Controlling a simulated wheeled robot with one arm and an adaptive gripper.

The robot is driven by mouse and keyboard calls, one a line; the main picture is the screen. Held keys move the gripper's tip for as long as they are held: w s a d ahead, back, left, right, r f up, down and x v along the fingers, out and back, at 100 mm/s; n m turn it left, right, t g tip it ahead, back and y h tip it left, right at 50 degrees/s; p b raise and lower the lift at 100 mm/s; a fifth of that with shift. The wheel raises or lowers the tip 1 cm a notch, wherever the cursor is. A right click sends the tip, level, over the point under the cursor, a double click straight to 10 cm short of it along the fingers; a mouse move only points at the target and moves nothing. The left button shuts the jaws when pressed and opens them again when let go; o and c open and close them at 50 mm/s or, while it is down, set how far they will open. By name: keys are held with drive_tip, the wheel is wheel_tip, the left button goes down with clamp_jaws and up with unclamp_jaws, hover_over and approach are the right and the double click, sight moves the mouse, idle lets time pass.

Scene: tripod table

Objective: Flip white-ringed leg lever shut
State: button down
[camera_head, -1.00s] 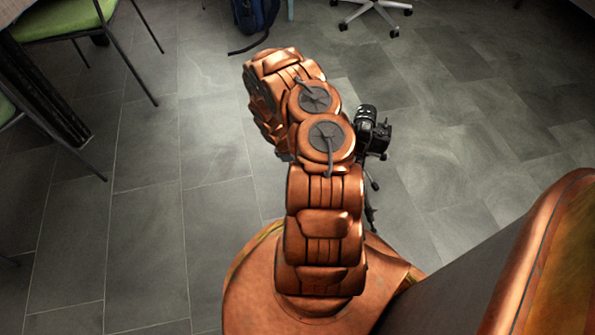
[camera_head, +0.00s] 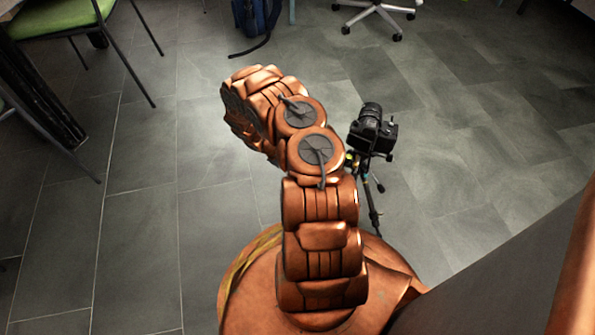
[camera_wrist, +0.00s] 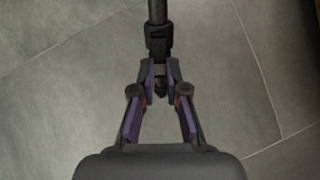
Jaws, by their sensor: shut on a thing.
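The tripod (camera_head: 372,205) stands on the floor to the right of my arm, with a black camera (camera_head: 371,128) on top. In the head view my arm hides part of it and my gripper does not show. In the wrist view one dark tripod leg (camera_wrist: 157,12) comes down from the top edge to a black leg lock (camera_wrist: 158,38). My gripper (camera_wrist: 160,76) is below this lock, its fingers closed in on a small dark part at the leg's lower end. I cannot tell whether that part is the lever. No white ring is visible.
A green chair (camera_head: 62,20) stands at the upper left. A blue backpack (camera_head: 258,18) and a wheeled chair base (camera_head: 375,14) are at the back. Grey tiled floor (camera_head: 470,130) around the tripod is largely clear.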

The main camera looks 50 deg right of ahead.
idle(0.3)
drive_tip(key=c, duration=1.2)
unclamp_jaws()
drive_tip(key=v, duration=1.2)
drive_tip(key=shift+w, duration=0.1)
